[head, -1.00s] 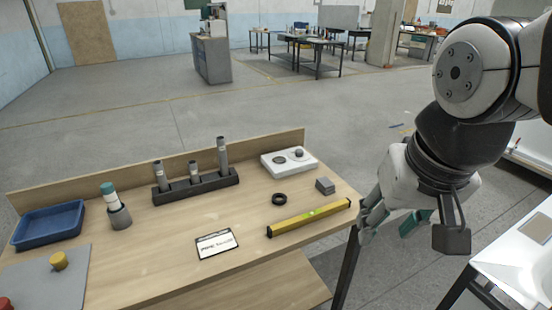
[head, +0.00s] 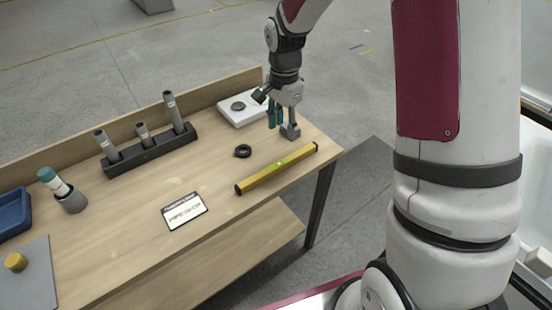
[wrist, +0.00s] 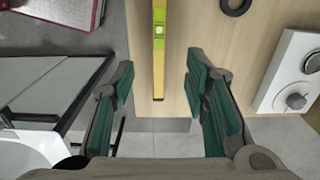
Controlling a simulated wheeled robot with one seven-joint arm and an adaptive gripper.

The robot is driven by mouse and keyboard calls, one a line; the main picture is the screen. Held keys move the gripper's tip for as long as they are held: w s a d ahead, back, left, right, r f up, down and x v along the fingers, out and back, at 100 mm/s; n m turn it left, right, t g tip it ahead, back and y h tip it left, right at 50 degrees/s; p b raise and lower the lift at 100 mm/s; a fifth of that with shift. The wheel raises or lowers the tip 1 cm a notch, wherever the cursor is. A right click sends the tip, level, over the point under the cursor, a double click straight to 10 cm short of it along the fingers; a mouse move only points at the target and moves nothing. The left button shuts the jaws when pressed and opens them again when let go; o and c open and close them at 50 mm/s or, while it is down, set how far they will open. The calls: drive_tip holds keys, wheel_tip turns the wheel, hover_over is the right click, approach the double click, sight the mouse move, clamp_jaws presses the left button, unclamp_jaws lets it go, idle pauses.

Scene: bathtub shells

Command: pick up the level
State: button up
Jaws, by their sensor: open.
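The level (head: 262,176) is a long yellow bar with a green vial, lying flat on the wooden table near its front right edge. In the wrist view the level (wrist: 159,62) runs down from the top edge, and its near end shows between my fingers in the picture. My gripper (head: 283,117) is above the right end of the table, beyond the level's right end in the head view. In the wrist view my gripper (wrist: 162,85) has its two teal-padded fingers wide apart with nothing between them. The fingers appear apart from the level.
A black ring (head: 243,151), a white box with a knob (head: 232,112), a label card (head: 184,211) and a dark rack with grey cylinders (head: 150,154) share the table. Bare wood surrounds the level.

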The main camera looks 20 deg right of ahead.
hover_over(279, 164)
drive_tip(key=d, duration=0.1)
wheel_tip(279, 164, down, 9)
drive_tip(key=shift+w+r+p, duration=0.15)
drive_tip(key=shift+r+p, duration=0.05)
drive_tip(key=shift+p, duration=0.1)
drive_tip(key=f, duration=0.3)
drive_tip(key=a+f+p, duration=0.1)
drive_tip(key=shift+s+f, duration=0.15)
drive_tip(key=shift+s, duration=0.1)
drive_tip(key=shift+f, duration=0.6)
drive_tip(key=shift+w, duration=0.1)
clamp_jaws()
